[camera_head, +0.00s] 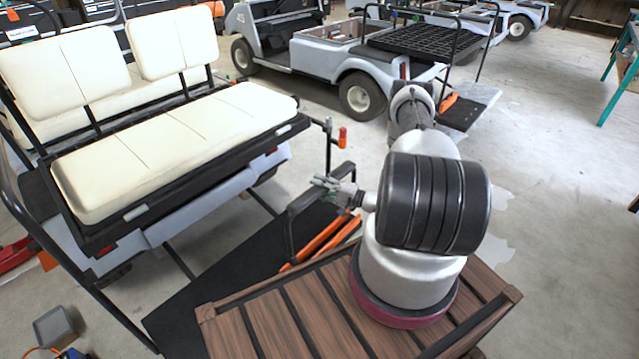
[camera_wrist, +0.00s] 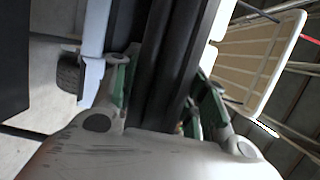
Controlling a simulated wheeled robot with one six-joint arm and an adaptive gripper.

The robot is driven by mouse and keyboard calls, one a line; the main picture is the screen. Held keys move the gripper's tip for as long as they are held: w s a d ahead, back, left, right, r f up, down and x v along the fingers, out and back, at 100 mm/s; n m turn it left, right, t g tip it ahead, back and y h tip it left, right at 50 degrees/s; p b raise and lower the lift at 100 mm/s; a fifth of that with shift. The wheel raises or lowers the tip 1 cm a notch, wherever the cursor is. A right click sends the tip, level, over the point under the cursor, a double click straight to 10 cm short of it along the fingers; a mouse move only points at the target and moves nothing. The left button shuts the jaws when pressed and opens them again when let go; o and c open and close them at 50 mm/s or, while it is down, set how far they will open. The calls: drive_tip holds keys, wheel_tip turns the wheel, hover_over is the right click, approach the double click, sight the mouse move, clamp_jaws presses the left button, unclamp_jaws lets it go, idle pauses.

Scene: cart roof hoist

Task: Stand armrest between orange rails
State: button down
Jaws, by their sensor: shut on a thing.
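A black bent armrest (camera_head: 291,230) is upright over the black footplate in front of the cream seats. My gripper (camera_head: 338,190) is shut on its upper bar. In the wrist view the dark armrest bar (camera_wrist: 172,75) runs between the two green-padded fingers (camera_wrist: 165,100). Two orange rails (camera_head: 322,237) lie side by side on the footplate (camera_head: 205,285). The armrest's near leg comes down close to the left end of the rails. I cannot tell whether it touches the footplate or stands between the rails. My gripper and arm hide part of the far leg.
The cart's cream bench seat (camera_head: 175,150) and a black side frame (camera_head: 75,265) stand left of the rails. A thin post with an orange lamp (camera_head: 342,137) rises just behind the armrest. Another cart (camera_head: 330,60) is parked farther back. Open concrete floor (camera_head: 560,180) lies to the right.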

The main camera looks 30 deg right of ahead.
wheel_tip(320, 180, down, 10)
idle(0.9)
drive_tip(key=shift+f, duration=0.4)
idle(0.8)
drive_tip(key=c, duration=0.7)
unclamp_jaws()
drive_tip(key=shift+s+d, duration=0.1)
drive_tip(key=v, duration=1.1)
drive_tip(key=shift+s+d+f, duration=0.1)
drive_tip(key=shift+s+d, duration=0.1)
drive_tip(key=shift+s, duration=0.15)
